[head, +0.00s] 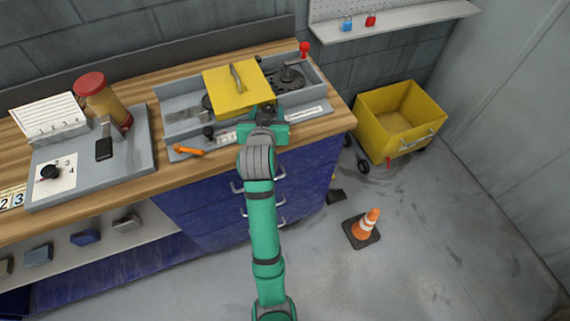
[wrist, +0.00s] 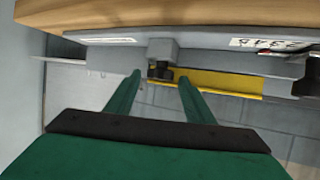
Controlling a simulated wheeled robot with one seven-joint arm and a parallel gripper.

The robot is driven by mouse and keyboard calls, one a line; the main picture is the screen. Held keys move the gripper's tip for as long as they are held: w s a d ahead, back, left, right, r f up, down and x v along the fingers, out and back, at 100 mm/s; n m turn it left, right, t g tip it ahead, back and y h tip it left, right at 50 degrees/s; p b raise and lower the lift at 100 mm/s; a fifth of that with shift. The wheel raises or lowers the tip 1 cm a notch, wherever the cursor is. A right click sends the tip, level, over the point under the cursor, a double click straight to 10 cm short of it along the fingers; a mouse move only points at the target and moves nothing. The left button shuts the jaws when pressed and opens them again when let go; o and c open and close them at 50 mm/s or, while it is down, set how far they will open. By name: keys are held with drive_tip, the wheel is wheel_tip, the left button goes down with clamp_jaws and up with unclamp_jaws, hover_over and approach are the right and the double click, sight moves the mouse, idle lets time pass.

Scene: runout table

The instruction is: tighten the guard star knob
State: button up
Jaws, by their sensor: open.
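The guard is a yellow plate (head: 235,86) with a handle, on the grey machine (head: 182,104) on the bench. Its yellow edge also shows in the wrist view (wrist: 230,84). A small black knob (wrist: 160,71), which looks like the guard star knob, sits at a grey block (wrist: 162,50) on the machine's front. My gripper (head: 265,122) is at the machine's front edge. In the wrist view my gripper (wrist: 159,78) is open, with one finger either side of the black knob and gaps showing. In the head view my gripper largely hides that spot.
An orange lever (head: 188,151) and another black knob (head: 208,131) are left of my gripper. A red-knobbed lever (head: 305,48) stands at the back right. A grey panel (head: 130,150) lies further left. A yellow cart (head: 400,118) and a cone (head: 367,225) stand on the floor.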

drive_tip(key=shift+f, duration=0.2)
